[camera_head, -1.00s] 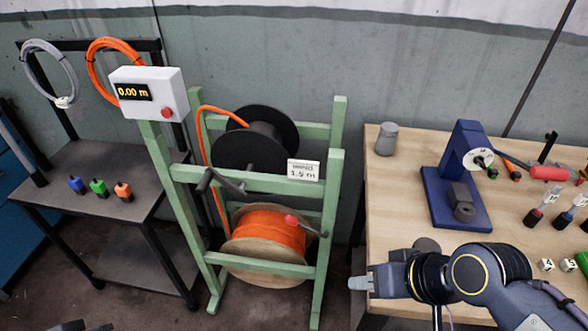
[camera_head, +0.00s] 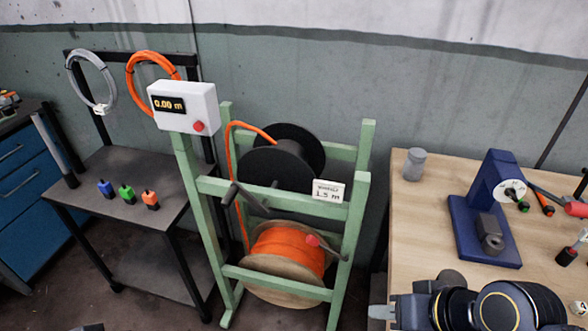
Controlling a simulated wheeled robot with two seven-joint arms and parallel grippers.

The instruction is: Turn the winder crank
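The winder is a green frame (camera_head: 192,202) with an empty-looking black reel (camera_head: 283,160) on top and a wooden spool of orange cable (camera_head: 287,250) below. Its dark crank arm (camera_head: 252,202) with a grip sits on the front, left of the sign. A display box (camera_head: 183,107) on the left post reads 0.00 m. My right gripper (camera_head: 378,312) is at the lower right by the table edge, well apart from the crank; its fingers overlap in view, so its opening is unclear. Of my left arm only a dark bit shows at the bottom edge.
A sign (camera_head: 328,190) reading 1.5 m hangs on the frame. A dark shelf (camera_head: 135,190) with small blue, green and orange connectors stands left. A wooden table (camera_head: 425,230) with a blue device (camera_head: 485,215) stands right. Floor shows between shelf and winder.

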